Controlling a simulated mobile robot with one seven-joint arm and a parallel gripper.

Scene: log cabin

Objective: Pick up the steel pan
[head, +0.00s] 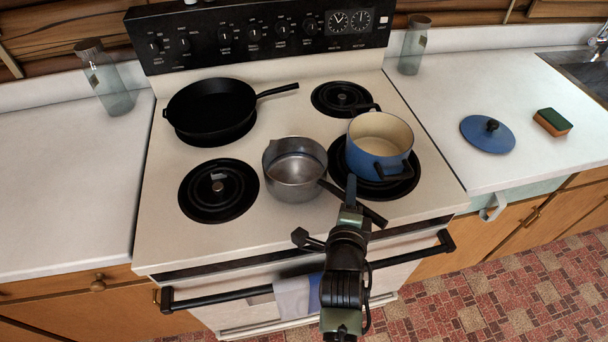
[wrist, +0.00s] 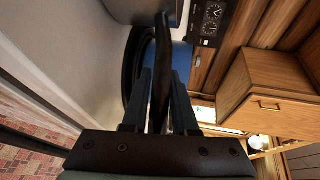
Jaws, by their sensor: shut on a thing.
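The steel pan (head: 293,176) is a grey metal saucepan with a dark handle (head: 340,194) reaching to the lower right. It is on or just above the middle of the stove top, between the burners; I cannot tell whether it touches. My gripper (head: 351,196) is at the handle, in front of the stove. In the wrist view my gripper's two fingers (wrist: 160,95) are shut on the dark handle (wrist: 164,65), one on each side. The pan's grey body (wrist: 128,10) shows at the top edge there, mostly cut off.
A blue pot (head: 378,148) stands on the right burners, close beside the pan's handle. A black skillet (head: 211,108) sits at the back left. The front left burner (head: 218,191) is empty. A blue lid (head: 487,134) and a sponge (head: 553,122) lie on the right counter.

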